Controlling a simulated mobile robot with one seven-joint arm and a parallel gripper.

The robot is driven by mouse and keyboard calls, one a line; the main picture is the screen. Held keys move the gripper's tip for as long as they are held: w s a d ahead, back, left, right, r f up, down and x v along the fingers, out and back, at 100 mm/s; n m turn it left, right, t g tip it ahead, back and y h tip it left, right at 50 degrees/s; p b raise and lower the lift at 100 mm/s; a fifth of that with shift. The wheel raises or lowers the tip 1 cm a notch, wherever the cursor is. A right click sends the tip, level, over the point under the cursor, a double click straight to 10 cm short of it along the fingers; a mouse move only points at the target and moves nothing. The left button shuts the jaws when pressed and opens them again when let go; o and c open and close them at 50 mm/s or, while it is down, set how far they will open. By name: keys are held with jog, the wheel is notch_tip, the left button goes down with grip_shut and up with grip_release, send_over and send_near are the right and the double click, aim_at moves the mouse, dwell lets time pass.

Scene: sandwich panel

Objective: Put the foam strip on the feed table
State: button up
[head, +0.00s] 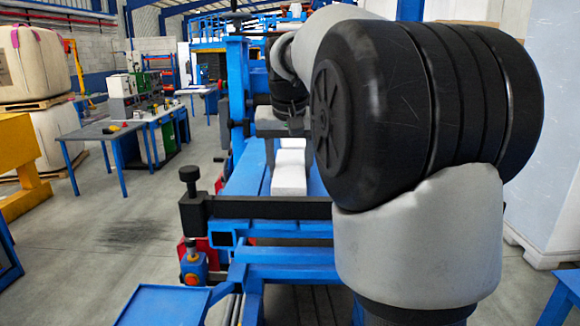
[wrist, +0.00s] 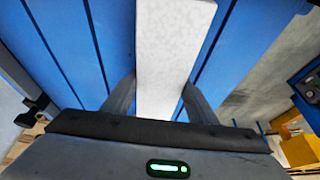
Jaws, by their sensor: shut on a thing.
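The foam strip (wrist: 174,45) is a long white bar in the wrist view, running from between my fingers to the top edge. In the head view its white near part (head: 290,178) shows over the blue feed table (head: 250,178). My gripper (wrist: 158,92) is shut on the strip, one dark finger on each side. In the head view my gripper (head: 282,132) is partly hidden by my arm. The strip lies roughly along the table's length. I cannot tell whether it touches the table or is held just above it. The blue slats (wrist: 75,45) show on both sides of it.
A dark crossbar with a black knob (head: 190,180) spans the near end of the table. A blue upright (head: 238,90) stands at its left. A workbench (head: 95,130) and wrapped bales (head: 35,65) are farther left. The grey floor (head: 130,215) between is clear.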

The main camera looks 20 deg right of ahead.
jog(key=o, duration=1.1)
jog(key=shift+f, duration=0.1)
jog(key=shift+c, duration=0.2)
jog(key=shift+s+r, duration=0.1)
jog(key=shift+r, duration=0.4)
jog(key=p+v, duration=0.1)
jog(key=v, duration=1)
jog(key=shift+s+r, duration=0.1)
jog(key=shift+r, duration=0.05)
